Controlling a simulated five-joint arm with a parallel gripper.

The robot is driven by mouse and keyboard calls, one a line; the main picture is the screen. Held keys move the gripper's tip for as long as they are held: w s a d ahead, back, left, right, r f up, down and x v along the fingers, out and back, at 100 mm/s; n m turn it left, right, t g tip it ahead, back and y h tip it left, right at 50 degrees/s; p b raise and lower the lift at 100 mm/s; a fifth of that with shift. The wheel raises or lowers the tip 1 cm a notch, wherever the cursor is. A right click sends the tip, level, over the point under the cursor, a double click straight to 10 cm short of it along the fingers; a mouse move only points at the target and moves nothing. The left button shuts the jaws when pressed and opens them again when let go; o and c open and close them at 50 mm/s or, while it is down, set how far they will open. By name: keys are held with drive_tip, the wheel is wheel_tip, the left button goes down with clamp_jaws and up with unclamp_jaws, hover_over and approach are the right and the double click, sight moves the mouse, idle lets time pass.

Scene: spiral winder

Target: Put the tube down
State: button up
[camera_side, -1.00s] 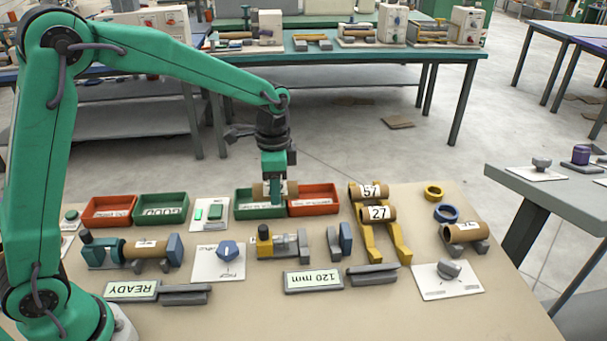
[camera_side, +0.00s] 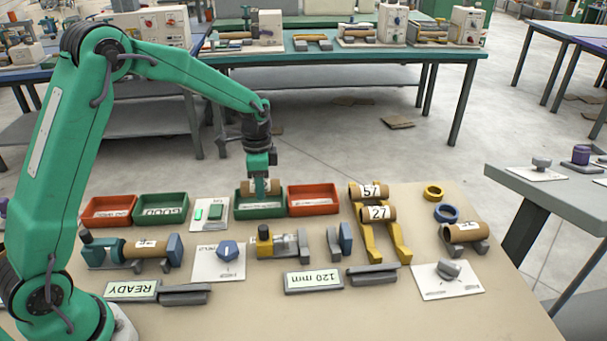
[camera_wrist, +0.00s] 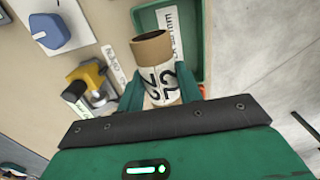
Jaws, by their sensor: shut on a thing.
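My gripper (camera_side: 262,190) is shut on a brown cardboard tube (camera_side: 248,187) with a white numbered label. In the side view the tube lies level across the jaws, over the green tray (camera_side: 240,208) right of the middle. In the wrist view the tube (camera_wrist: 150,48) sits between my gripper's two green fingers (camera_wrist: 160,88), with its open end toward the top. The green tray also shows there behind it (camera_wrist: 203,45). I cannot tell whether the tube touches the tray floor.
A red tray (camera_side: 313,190) stands right of the green one. A button plate (camera_side: 209,227) is on its left, then another green tray (camera_side: 160,196) and a red tray (camera_side: 108,200). A yellow rack (camera_side: 398,240) holds two tubes.

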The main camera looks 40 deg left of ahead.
sight(260, 207)
drive_tip(key=shift+w+a+f, duration=0.25)
drive_tip(key=shift+a+f, duration=0.15)
drive_tip(key=shift+a, duration=0.15)
drive_tip(key=shift+w+a+f, duration=0.25)
drive_tip(key=shift+a+f, duration=0.1)
drive_tip(key=shift+a, duration=0.15)
drive_tip(key=shift+f, duration=1.95)
drive_tip(key=shift+f, duration=0.35)
drive_tip(key=o, duration=0.7)
drive_tip(key=shift+o, duration=0.2)
drive_tip(key=shift+r, duration=0.1)
wheel_tip(260, 207, up, 12)
drive_tip(key=shift+r, duration=0.25)
drive_tip(key=shift+d, duration=0.1)
